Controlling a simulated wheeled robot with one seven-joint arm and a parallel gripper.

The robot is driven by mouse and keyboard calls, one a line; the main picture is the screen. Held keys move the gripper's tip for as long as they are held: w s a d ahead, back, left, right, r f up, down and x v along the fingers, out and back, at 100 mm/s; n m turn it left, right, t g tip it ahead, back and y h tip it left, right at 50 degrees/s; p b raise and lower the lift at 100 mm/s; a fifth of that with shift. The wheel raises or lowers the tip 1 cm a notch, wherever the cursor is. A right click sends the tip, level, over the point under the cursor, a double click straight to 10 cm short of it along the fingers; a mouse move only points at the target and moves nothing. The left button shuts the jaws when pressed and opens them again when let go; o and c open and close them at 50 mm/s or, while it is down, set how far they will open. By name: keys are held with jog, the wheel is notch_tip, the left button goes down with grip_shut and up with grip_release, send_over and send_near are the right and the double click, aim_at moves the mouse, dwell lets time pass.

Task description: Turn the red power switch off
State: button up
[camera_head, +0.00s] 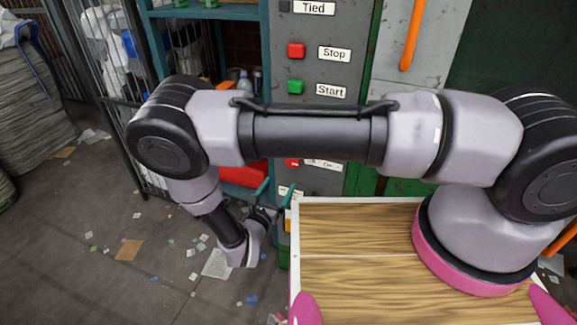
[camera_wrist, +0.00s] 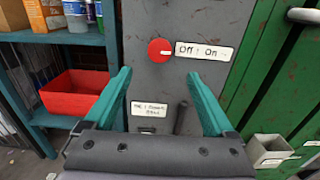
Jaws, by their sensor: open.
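The red power switch (camera_wrist: 160,50) is a round knob on a grey panel, with a white mark pointing right. A white label (camera_wrist: 204,51) reading "Off : On" is to its right. In the head view the switch (camera_head: 292,162) shows just below my forearm, partly hidden by it. My gripper (camera_wrist: 158,73) is open and empty, its two teal fingers spread apart. In the wrist view the knob appears between and just above the fingertips; I see no contact. In the head view my gripper (camera_head: 275,192) is low, in front of the panel and below the switch.
A red Stop button (camera_head: 296,50) and a green Start button (camera_head: 295,87) sit higher on the panel. A red bin (camera_wrist: 75,92) stands on a teal shelf at the left. A green panel (camera_wrist: 275,70) and a small grey box (camera_wrist: 268,149) are at the right.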

jog(key=x, duration=1)
jog(key=shift+w, duration=0.35)
jog(key=shift+d+f, duration=0.15)
jog(key=shift+c, duration=0.3)
jog(key=c, duration=1.3)
